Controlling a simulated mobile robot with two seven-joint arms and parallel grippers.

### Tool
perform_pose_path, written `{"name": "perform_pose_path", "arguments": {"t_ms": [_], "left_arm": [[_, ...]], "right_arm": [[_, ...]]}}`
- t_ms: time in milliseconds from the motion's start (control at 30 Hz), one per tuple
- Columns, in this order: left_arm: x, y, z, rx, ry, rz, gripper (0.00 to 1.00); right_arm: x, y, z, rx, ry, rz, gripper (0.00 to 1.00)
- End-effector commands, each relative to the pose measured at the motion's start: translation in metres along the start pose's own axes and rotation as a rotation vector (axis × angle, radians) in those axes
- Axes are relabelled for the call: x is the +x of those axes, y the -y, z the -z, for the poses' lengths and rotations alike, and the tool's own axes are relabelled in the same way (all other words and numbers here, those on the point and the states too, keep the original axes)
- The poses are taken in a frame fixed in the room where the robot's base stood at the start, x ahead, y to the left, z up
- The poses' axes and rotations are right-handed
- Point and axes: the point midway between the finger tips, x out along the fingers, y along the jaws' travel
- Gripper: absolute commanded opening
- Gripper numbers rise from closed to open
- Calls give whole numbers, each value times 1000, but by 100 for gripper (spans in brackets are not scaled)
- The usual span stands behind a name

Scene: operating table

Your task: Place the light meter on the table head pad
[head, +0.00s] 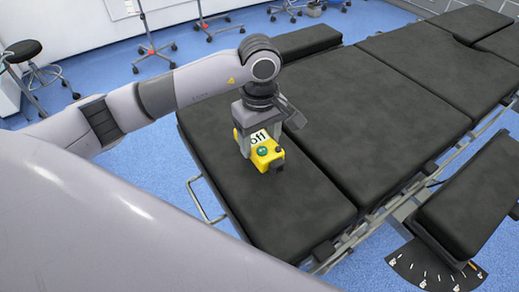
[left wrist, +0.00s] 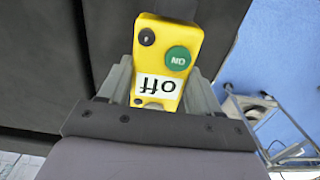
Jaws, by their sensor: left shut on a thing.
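The light meter (head: 266,156) is a small yellow box with a green round button and a white label. My left gripper (head: 258,140) is shut on it, over the near black pad of the operating table. I cannot tell whether the meter touches the pad. My right gripper is not in view.
Other black table pads (head: 385,125) extend to the right and back. A side arm pad (head: 470,205) stands at the right. A metal rail (head: 205,200) runs along the table's left edge. A stool (head: 38,62) and wheeled stands are at the back.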

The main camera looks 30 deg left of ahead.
Motion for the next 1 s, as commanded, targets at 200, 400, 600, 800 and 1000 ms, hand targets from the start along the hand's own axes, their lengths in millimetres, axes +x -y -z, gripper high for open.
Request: {"name": "perform_pose_path", "arguments": {"t_ms": [200,400,600,800,1000], "left_arm": [[30,1,-1,0,2,4,20],[41,0,0,0,-1,-1,20],[42,0,0,0,0,2,94],[41,0,0,0,0,1,94],[31,0,0,1,-1,-1,94]], "right_arm": [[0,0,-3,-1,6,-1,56],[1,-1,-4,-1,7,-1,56],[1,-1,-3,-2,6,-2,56],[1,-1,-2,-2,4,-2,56],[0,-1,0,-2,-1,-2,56]]}}
